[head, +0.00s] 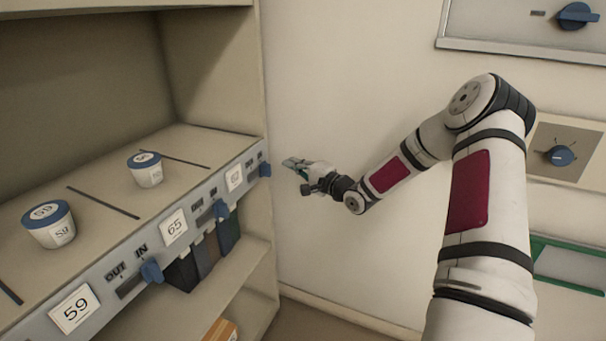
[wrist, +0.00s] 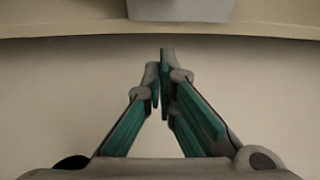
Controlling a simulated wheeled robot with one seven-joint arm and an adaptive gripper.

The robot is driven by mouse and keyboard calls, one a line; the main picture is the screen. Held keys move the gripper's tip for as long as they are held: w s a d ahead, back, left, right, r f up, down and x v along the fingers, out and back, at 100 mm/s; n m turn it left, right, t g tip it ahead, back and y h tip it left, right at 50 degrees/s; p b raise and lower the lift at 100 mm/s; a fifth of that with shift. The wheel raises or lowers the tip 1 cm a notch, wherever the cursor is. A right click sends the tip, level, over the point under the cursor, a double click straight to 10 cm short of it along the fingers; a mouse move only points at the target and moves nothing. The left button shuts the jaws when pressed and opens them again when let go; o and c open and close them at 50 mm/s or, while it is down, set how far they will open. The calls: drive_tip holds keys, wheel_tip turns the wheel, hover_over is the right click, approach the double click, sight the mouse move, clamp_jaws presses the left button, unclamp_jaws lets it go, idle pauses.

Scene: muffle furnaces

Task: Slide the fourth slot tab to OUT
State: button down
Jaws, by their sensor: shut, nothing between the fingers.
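A grey strip (head: 205,197) along the shelf's front edge carries blue slot tabs, each beside a numbered label. The far-right tab (head: 264,170) seems to be the fourth slot's, though the first slot is not in view. It sits at the right end of its slot; the two nearer tabs, (head: 151,271) and (head: 221,209), also sit at the right, IN side. My gripper (head: 293,162) is just right of the far-right tab, apart from it in the picture. In the wrist view its green-sided fingers (wrist: 160,75) are shut and empty.
Two blue-lidded white cups, one nearer (head: 50,226) and one farther (head: 146,172), stand on the shelf. Dark binder-like items (head: 205,253) stand below the strip. A wall panel with a blue knob (head: 560,155) is at the right. The wall beside my gripper is bare.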

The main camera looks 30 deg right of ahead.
sight(262, 172)
drive_tip(key=shift+a+b, duration=0.7)
drive_tip(key=shift+a, duration=1.25)
drive_tip(key=s+a+p, duration=0.2)
drive_tip(key=a, duration=0.1)
drive_tip(key=shift+s+a+r, duration=0.15)
drive_tip(key=shift+s+a, duration=0.15)
drive_tip(key=shift+s, duration=0.05)
drive_tip(key=shift+s+a, duration=0.2)
drive_tip(key=shift+a, duration=0.1)
